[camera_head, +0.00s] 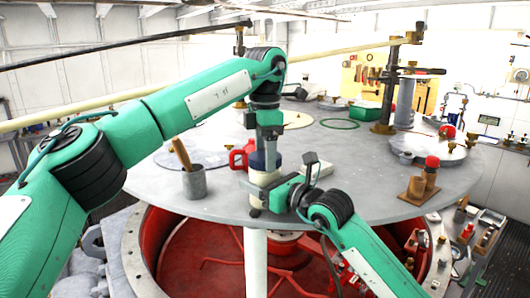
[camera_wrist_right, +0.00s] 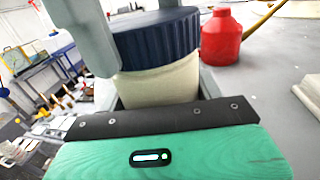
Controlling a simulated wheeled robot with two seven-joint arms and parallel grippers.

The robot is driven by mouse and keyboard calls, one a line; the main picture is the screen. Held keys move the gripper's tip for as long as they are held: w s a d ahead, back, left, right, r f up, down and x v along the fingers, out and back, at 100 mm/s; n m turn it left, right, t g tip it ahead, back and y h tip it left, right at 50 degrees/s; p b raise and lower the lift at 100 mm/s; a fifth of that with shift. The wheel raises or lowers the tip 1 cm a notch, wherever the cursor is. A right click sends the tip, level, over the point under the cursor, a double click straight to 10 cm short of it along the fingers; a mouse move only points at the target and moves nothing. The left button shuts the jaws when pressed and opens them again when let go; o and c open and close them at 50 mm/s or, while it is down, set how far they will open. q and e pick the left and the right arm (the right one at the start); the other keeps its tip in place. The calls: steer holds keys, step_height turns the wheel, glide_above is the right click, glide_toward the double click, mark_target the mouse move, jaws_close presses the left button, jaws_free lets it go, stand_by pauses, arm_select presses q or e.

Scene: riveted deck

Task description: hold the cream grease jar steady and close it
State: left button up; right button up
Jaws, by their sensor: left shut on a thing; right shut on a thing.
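The cream grease jar (camera_head: 264,177) stands upright near the front edge of the round grey deck. In the right wrist view the jar's cream body (camera_wrist_right: 160,84) shows below a ridged dark blue lid (camera_wrist_right: 157,38). The lid sits on the jar's top, and I cannot tell how tightly. My right gripper (camera_head: 262,189) is shut on the jar body from the front right. My left gripper (camera_head: 269,150) comes down from above and is shut on the lid (camera_head: 257,160). Its grey fingers (camera_wrist_right: 88,34) also show around the lid in the wrist view.
A red can (camera_wrist_right: 221,37) stands just behind the jar. A grey cup (camera_head: 194,182) with a wooden handle stands to the left. A pale block (camera_head: 316,165) lies to the right. A red-topped bottle (camera_head: 431,172) stands near the right edge. The deck's front edge is close to the jar.

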arm_select(q)
steer(key=o, duration=1.1)
steer(key=shift+r, duration=2.3)
steer(key=shift+c, duration=0.4)
steer(key=n, duration=0.2)
steer(key=r+n, duration=0.1)
steer(key=n, duration=0.1)
steer(key=shift+r, duration=0.3)
steer(key=r+n, duration=0.1)
steer(key=n, duration=0.3)
steer(key=shift+r+n, duration=0.3)
steer(key=shift+r, duration=0.1)
steer(key=shift+f, duration=0.1)
steer(key=shift+f, duration=3.9)
